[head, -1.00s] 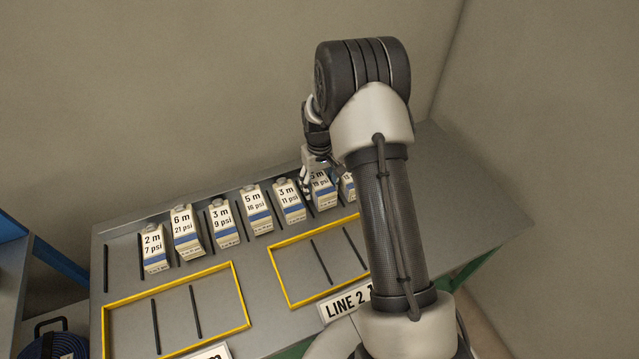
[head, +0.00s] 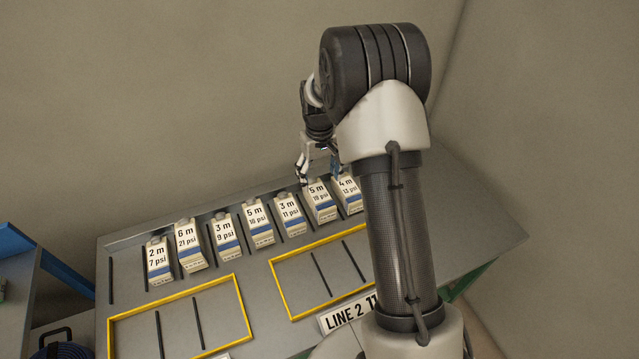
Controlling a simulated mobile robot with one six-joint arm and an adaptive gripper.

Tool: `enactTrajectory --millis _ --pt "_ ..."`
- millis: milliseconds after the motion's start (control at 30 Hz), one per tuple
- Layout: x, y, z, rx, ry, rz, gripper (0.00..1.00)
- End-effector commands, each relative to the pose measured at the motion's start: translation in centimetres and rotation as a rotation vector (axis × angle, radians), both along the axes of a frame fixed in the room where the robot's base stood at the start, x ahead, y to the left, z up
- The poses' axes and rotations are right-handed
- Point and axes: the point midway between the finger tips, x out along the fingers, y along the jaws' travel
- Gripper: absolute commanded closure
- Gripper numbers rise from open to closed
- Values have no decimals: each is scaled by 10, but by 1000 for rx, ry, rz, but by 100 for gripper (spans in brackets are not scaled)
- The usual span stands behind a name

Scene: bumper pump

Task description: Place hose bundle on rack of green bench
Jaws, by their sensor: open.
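My gripper (head: 319,170) is open above the back right of the grey-topped bench. Its fingers are near the top of a pale block marked "5 m" (head: 320,203); I cannot tell if they touch it. Nothing shows held between the fingers, though my arm hides part of that area. Several pale blocks with blue bands and length and psi labels stand in a slanted row along the back of the bench (head: 262,345). Green shows on the bench's frame at right (head: 470,278). A dark blue coiled hose (head: 62,351) shows at the bottom left, mostly cut off.
Two yellow-framed areas with dark slots lie on the bench, left (head: 245,305) and right (head: 282,290), both empty where visible. A blue-edged structure (head: 62,270) is at left. Walls close the back and right.

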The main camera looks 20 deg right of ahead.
Motion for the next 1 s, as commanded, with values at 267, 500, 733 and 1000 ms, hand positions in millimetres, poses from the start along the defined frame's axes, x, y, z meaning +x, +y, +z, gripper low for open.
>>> enactTrajectory --millis 267,500,733,1000 --pt "-3 4 36 -3 -13 1 32" --pt "-50 36 136 -17 -103 4 32" --pt "-135 71 216 -23 -209 4 32" --pt "-245 100 249 -15 -332 4 32"
